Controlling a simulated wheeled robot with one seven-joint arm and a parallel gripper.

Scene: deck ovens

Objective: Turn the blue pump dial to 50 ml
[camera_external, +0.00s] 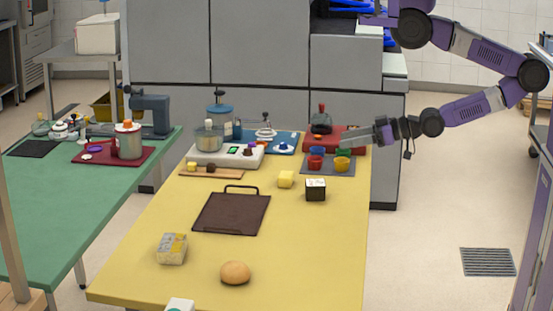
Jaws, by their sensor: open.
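A blue mat (289,137) lies at the far end of the yellow table. On it stands a small white dial with a dark blue knob (284,147), which looks like the blue pump dial. Its marks are too small to read, so I cannot tell its setting. A white and metal fitting (265,132) stands behind it on the same mat.
The right front of the yellow table (325,250) is clear.

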